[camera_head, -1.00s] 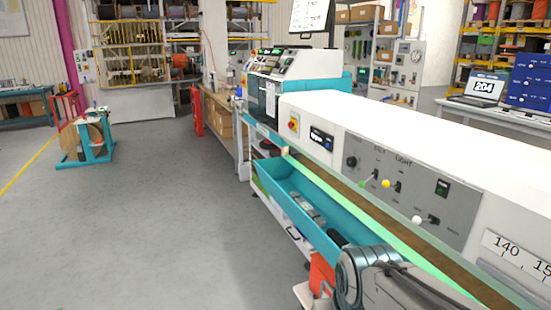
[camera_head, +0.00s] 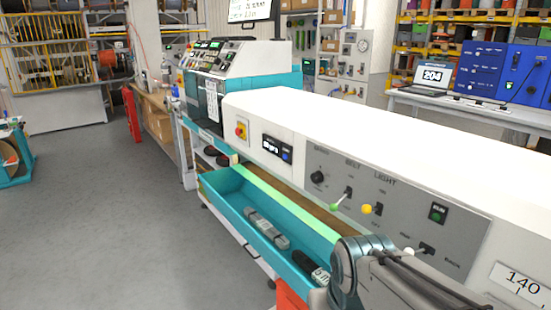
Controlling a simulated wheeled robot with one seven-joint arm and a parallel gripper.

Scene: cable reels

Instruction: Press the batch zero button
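The long white machine (camera_head: 330,112) has a grey control panel (camera_head: 385,200) on its front. The panel carries a black knob, levers with green, yellow and white tips, and a lit green switch (camera_head: 438,213). Left of the panel is a small dark display unit (camera_head: 276,150) with lit characters and a bluish button (camera_head: 286,157) at its right end. No label reading batch zero is legible, so I cannot tell which button it is. Part of my arm shows at the lower right, in front of the machine. My gripper is not in view.
A red knob on a yellow plate (camera_head: 241,131) sits left of the display. A teal tray (camera_head: 228,205) below holds grey and black items. A sloped console (camera_head: 222,58) stands behind. Open floor (camera_head: 100,220) lies left; a laptop (camera_head: 430,78) stands on a bench at right.

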